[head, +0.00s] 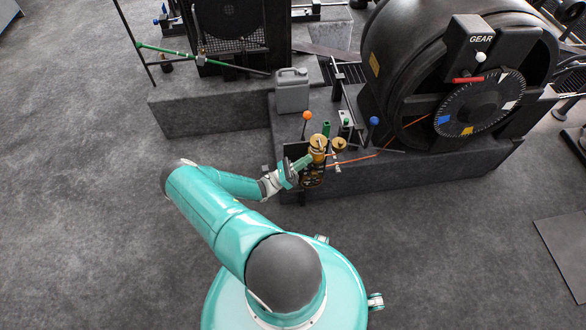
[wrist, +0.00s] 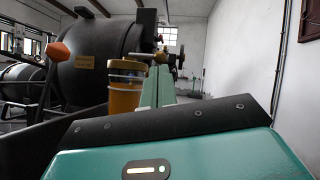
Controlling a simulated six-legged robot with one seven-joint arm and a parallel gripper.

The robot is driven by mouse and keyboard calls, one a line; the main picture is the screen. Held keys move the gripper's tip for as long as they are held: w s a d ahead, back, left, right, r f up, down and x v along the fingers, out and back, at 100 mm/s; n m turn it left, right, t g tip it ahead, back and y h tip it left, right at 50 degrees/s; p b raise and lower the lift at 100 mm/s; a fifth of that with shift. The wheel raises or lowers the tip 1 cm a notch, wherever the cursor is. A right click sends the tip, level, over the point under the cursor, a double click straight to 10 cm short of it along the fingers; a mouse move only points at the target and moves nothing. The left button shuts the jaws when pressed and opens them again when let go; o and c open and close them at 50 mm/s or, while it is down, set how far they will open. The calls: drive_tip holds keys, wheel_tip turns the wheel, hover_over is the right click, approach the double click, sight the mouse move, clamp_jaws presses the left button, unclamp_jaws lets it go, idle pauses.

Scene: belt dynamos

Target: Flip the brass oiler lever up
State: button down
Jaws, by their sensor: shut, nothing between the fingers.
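The brass oiler (head: 318,143) stands at the front edge of the dark plinth in the head view, with a brass cap on top. In the wrist view the oiler (wrist: 126,88) shows as an amber glass cup under a brass cap, just beyond my gripper. My gripper (head: 306,162) is shut and empty, its green fingers at the left side of the oiler in the head view. The fingers (wrist: 158,86) also show in the wrist view, just right of the amber cup. I cannot make out the lever's position for certain, nor whether the fingers touch the oiler.
An orange-knobbed lever (head: 307,116) and a blue-knobbed lever (head: 374,121) stand close by on the plinth. A grey jug (head: 292,90) is behind. The large black dynamo (head: 430,60) with a marked dial (head: 479,104) fills the right. The floor at left (head: 80,200) is clear.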

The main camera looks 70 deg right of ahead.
sight(312, 138)
drive_tip(key=shift+x, duration=1.5)
drive_tip(key=shift+a+r+n+t+h, duration=0.1)
drive_tip(key=shift+r+n+t+h, duration=0.1)
drive_tip(key=shift+n+t+h, duration=0.35)
drive_tip(key=shift+a+r+n+t+h, duration=0.15)
drive_tip(key=shift+r+n+t, duration=0.1)
drive_tip(key=shift+n, duration=0.5)
drive_tip(key=r+n+t, duration=0.2)
drive_tip(key=n+t, duration=0.1)
drive_tip(key=n, duration=0.2)
drive_tip(key=d+r+n+t+y, duration=0.1)
drive_tip(key=r+n+t, duration=0.1)
drive_tip(key=n, duration=0.4)
drive_tip(key=w+d+r+n+t, duration=0.1)
drive_tip(key=r+n+t, duration=0.1)
drive_tip(key=n+t, duration=0.2)
drive_tip(key=shift+w+d+r+n+y, duration=0.15)
drive_tip(key=shift+n+y, duration=0.25)
drive_tip(key=shift+n, duration=0.5)
drive_tip(key=v, duration=1.4)
